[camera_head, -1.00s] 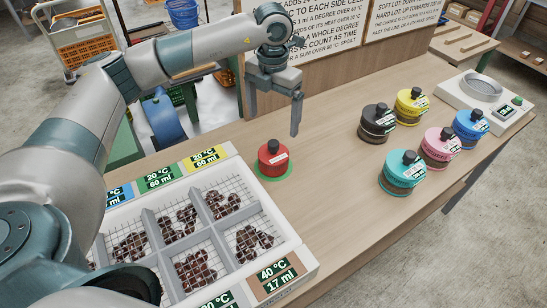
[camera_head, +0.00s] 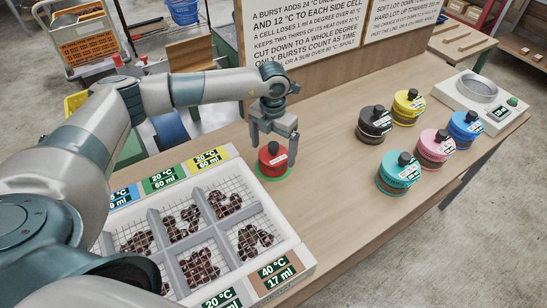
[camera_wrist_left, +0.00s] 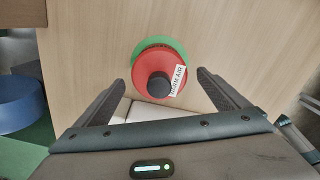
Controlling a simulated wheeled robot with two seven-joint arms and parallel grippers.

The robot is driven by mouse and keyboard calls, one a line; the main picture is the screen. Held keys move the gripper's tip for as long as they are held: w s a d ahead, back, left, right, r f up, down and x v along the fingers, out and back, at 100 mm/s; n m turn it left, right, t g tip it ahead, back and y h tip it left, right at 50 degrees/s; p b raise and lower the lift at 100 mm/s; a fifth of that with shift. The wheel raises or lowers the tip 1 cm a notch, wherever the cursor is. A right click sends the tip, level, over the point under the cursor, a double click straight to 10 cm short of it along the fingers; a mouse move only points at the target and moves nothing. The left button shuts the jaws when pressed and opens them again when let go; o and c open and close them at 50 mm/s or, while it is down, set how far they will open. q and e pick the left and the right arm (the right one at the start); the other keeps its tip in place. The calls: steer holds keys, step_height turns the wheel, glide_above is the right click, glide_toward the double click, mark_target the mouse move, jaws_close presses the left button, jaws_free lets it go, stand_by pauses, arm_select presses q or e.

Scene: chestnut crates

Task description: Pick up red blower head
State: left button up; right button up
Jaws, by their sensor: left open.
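The red blower head (camera_head: 272,160) stands upright on a green disc (camera_head: 260,174) on the table, just behind the crate. It has a black knob on top and a white label. It also shows in the left wrist view (camera_wrist_left: 150,67), between and just beyond the fingertips. My left gripper (camera_head: 273,150) is open, pointing down, with its fingers on either side of the red head's upper part. In the left wrist view the open fingers (camera_wrist_left: 160,84) show no contact with the head. My right gripper is not in view.
The sectioned crate (camera_head: 293,262) of chestnuts is close in front. Black (camera_head: 373,127), yellow (camera_head: 406,108), pink (camera_head: 434,149), blue (camera_head: 464,130) and teal (camera_head: 397,176) heads stand to the right. A scale-like device (camera_head: 484,98) is at the far right. The table middle is clear.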

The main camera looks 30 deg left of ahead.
mark_target(273, 157)
arm_select(q)
steer(key=shift+f+p, duration=0.35)
steer(key=shift+p, duration=0.1)
steer(key=f+p, duration=0.1)
steer(key=f, duration=0.1)
steer(key=f+p, duration=0.1)
steer(key=f, duration=0.1)
steer(key=shift+w, duration=0.2)
steer(key=shift+f, duration=0.25)
steer(key=shift+c, duration=0.6)
steer(key=c, duration=1.3)
steer(key=shift+r, duration=0.1)
steer(key=shift+c, duration=0.2)
